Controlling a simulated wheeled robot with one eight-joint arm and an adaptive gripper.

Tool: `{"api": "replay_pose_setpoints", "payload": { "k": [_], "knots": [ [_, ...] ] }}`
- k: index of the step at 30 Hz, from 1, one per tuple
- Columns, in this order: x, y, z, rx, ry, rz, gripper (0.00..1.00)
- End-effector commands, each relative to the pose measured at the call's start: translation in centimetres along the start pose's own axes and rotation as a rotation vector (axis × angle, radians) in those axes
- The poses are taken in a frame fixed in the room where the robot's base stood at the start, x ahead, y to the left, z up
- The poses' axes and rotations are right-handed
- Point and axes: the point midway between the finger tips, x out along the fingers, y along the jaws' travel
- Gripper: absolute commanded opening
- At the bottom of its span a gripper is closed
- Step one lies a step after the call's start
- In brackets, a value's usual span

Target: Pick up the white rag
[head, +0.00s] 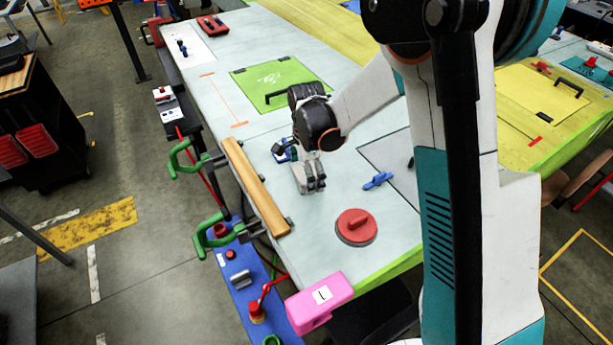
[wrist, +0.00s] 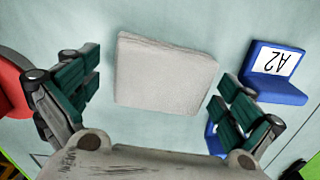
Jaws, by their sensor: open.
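The white rag (wrist: 165,73) lies flat on the pale table as a folded, roughly rectangular pad in the wrist view. My gripper (wrist: 156,88) is open above it, with one dark green-padded finger to the left of the rag and one to the right. Both fingers appear apart from the rag, and nothing is between them in their grip. In the head view my gripper (head: 312,180) points down over the pale table. There I cannot tell the rag apart from the gripper.
A blue holder labelled A2 (wrist: 272,72) stands close to the right finger. A red round piece (head: 355,226) is on the table to the gripper's lower right. A blue clamp-like piece (head: 378,180) lies to its right. A wooden bar (head: 256,188) runs along the left edge.

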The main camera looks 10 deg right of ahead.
Motion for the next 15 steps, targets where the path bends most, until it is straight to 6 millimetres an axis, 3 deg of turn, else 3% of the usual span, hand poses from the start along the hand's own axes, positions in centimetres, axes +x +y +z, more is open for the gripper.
{"api": "replay_pose_setpoints", "payload": {
  "k": [4, 9, 15],
  "knots": [
    [-0.04, 0.0, 0.0, 0.0, 0.0, 0.0, 1.0],
    [-0.05, 0.01, 0.0, 0.0, 0.0, 0.0, 0.61],
    [-0.05, 0.01, 0.0, 0.0, 0.0, 0.0, 0.59]
  ]
}}
